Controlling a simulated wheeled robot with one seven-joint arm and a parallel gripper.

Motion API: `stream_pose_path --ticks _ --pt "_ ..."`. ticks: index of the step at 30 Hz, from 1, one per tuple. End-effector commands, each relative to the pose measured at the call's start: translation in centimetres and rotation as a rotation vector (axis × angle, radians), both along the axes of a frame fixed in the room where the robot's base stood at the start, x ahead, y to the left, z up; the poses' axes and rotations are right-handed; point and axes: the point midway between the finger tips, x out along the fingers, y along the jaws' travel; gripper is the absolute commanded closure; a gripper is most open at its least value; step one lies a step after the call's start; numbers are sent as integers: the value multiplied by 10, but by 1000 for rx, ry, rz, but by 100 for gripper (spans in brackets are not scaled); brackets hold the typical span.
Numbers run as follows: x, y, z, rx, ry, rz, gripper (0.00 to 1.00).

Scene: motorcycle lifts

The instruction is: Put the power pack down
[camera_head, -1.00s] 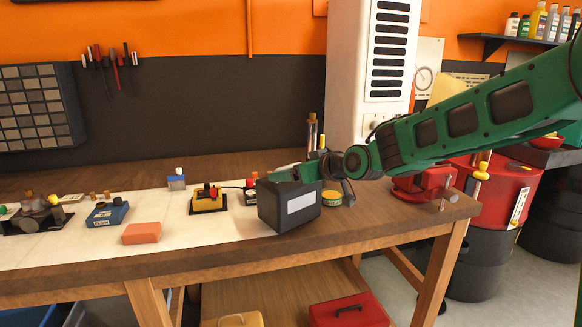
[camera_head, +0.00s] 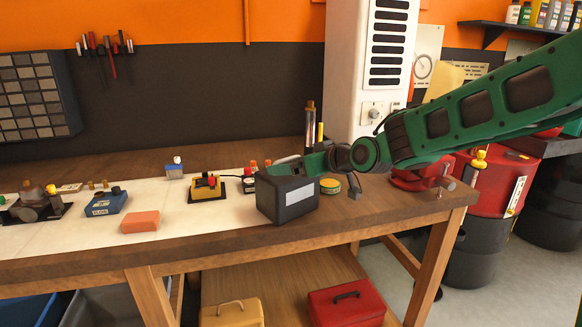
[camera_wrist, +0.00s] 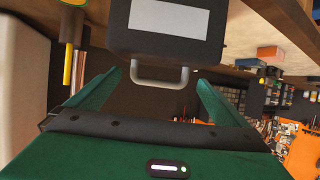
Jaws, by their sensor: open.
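The power pack (camera_head: 272,200), a dark box with a pale label and a grey handle, rests upright on the workbench (camera_head: 390,220) near its front edge, at the right end of the pale mat. My gripper (camera_head: 290,165) is just behind and above it in the head view, partly hidden by the box. In the wrist view, my gripper (camera_wrist: 160,78) is open, with one green finger on each side of the handle (camera_wrist: 160,82) and gaps between. The power pack (camera_wrist: 168,45) fills the top middle there.
On the mat lie an orange block (camera_head: 140,222), a blue device (camera_head: 105,202) and a yellow device (camera_head: 208,188). A green-and-yellow tin (camera_head: 330,186) and a red vise (camera_head: 418,178) stand to the right. A red toolbox (camera_head: 345,308) is below.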

Motion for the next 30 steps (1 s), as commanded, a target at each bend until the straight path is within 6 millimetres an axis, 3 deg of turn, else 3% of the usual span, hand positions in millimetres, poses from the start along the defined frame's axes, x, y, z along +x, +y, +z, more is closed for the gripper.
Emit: stream_pose_path --ticks 9,15,28,30 --pt "-43 -35 24 -2 -3 -2 1" --pt "-61 -48 33 0 -2 -1 1" --pt "-69 -55 36 -2 2 -1 1" --pt "-70 -63 32 -16 17 -17 1"
